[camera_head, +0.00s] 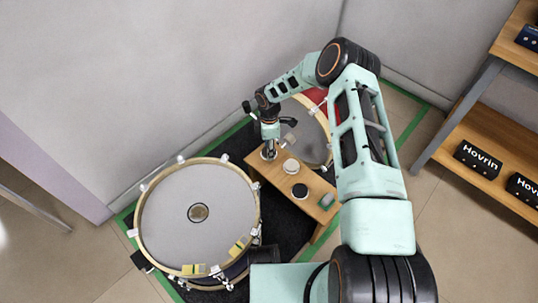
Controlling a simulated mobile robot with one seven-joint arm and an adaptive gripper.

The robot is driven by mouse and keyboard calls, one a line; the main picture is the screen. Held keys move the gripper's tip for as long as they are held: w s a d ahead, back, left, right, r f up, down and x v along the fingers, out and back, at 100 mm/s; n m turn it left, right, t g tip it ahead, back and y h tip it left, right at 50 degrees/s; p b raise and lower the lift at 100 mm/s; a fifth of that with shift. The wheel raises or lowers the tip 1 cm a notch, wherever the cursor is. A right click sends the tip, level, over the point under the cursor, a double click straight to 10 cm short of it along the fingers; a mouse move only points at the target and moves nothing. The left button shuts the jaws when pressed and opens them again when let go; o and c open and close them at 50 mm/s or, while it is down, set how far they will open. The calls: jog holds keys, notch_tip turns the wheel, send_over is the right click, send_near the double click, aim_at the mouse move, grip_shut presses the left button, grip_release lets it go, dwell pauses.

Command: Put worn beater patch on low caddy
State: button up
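A round brown patch with a dark rim (199,212), which looks like the worn beater patch, lies at the middle of the pale drum head (165,225) on the left. The low caddy (313,176) is a long wooden bench right of that drum. My gripper (269,155) points down over the caddy's far left end, apart from the brown patch. A pale round shape shows partly around its fingertips; I cannot tell whether it is held or lies on the caddy. The fingers are too small to tell open from shut.
A white round pad (291,165), a black round pad (300,191) and a small grey-green block (327,201) are on the caddy. A second drum (312,140) stands behind it, partly hidden by my arm. Shelves with black boxes (478,159) stand at right.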

jog(key=shift+w+f, duration=0.3)
jog(key=shift+f, duration=0.15)
jog(key=shift+f+b, duration=0.8)
jog(key=shift+f, duration=0.6)
jog(key=shift+f, duration=0.1)
jog(key=shift+f+b, duration=0.15)
jog(key=shift+b, duration=0.15)
jog(key=o, duration=1)
jog(key=shift+r+p, duration=0.25)
jog(key=shift+p, duration=0.05)
notch_tip(320, 180, up, 12)
jog(key=p, duration=0.3)
jog(key=shift+p, duration=0.4)
